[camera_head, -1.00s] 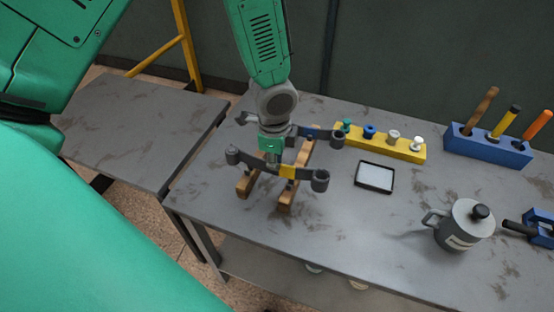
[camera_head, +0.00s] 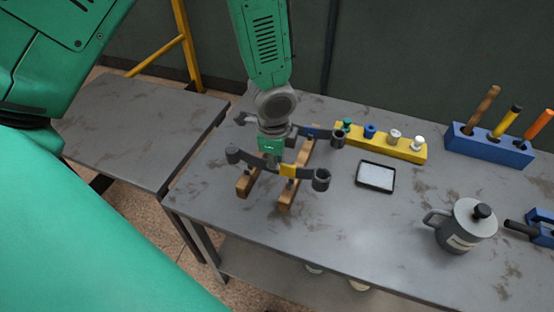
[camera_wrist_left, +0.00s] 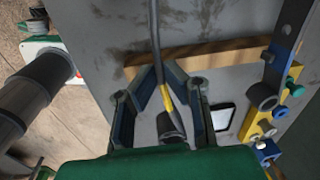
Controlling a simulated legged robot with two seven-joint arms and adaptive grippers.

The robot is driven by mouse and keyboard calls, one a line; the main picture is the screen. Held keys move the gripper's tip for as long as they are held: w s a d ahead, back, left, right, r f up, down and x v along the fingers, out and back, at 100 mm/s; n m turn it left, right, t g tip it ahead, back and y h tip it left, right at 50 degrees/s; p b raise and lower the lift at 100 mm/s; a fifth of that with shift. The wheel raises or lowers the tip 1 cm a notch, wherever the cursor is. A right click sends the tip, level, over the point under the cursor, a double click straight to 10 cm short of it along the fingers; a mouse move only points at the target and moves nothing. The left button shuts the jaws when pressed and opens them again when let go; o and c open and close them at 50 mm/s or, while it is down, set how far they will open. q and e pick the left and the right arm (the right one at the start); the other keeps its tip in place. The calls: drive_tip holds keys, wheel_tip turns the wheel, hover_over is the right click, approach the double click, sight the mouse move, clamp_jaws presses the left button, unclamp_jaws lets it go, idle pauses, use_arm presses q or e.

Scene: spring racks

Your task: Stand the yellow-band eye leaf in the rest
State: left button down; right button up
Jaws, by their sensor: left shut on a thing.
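The yellow-band eye leaf (camera_head: 288,170) is a dark bar with a rolled eye at each end. It lies across the near part of two wooden rails (camera_head: 287,196). I cannot tell whether it touches them or hangs just above. In the left wrist view its yellow band (camera_wrist_left: 167,97) shows between the fingers. My left gripper (camera_head: 272,160) points down and is shut on this leaf; its fingertips are partly hidden in the head view. A blue-band leaf (camera_head: 311,132) lies across the far part of the rails. My right gripper is not in view.
A yellow block with several coloured pegs (camera_head: 405,150) stands right of the rails. A black-rimmed tray (camera_head: 361,180), a grey lidded mug (camera_head: 462,226) and a blue tool block (camera_head: 500,151) stand farther right. The table front is clear.

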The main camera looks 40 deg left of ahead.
use_arm(q)
drive_tip(key=shift+d+r+p, duration=0.3)
drive_tip(key=shift+d+p, duration=0.05)
drive_tip(key=shift+p, duration=0.1)
drive_tip(key=shift+f, duration=0.2)
idle(0.6)
drive_tip(key=shift+f+b, duration=0.35)
drive_tip(key=shift+f, duration=0.4)
drive_tip(key=shift+r+p, duration=0.3)
drive_tip(key=shift+p, duration=0.05)
idle(0.3)
drive_tip(key=shift+r+p, duration=0.3)
drive_tip(key=shift+p, duration=0.05)
drive_tip(key=shift+r+p, duration=0.35)
drive_tip(key=shift+p, duration=0.15)
idle(0.6)
drive_tip(key=shift+f, duration=0.2)
idle(0.5)
drive_tip(key=shift+f, duration=0.3)
idle(0.3)
drive_tip(key=shift+f+b, duration=0.3)
